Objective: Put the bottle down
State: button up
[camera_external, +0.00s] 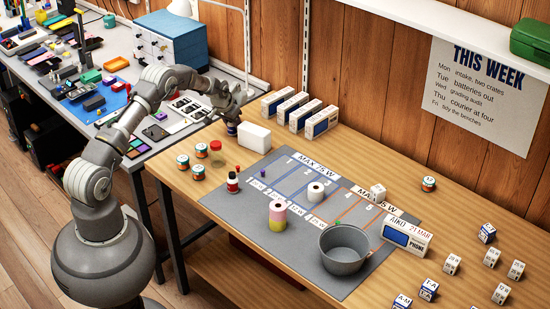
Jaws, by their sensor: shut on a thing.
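My gripper (230,116) is at the end of the arm, over the back left part of the wooden table. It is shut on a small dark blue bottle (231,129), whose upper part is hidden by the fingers. The bottle is just left of a white box (254,137); I cannot tell whether its base touches the table. Another small bottle (233,183), dark with a red cap and white label, stands upright on the grey mat (225,205).
Small tins (183,162) and a red-lidded jar (217,154) stand in front of my gripper. White phone boxes (302,116) stand behind right. The mat holds a grey pot (344,250), tape rolls (277,216) and a purple piece (263,173). A cluttered bench (130,75) is left.

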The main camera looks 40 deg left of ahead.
jog(key=shift+f, duration=0.15)
jog(key=o, duration=1.1)
jog(key=shift+c, duration=0.2)
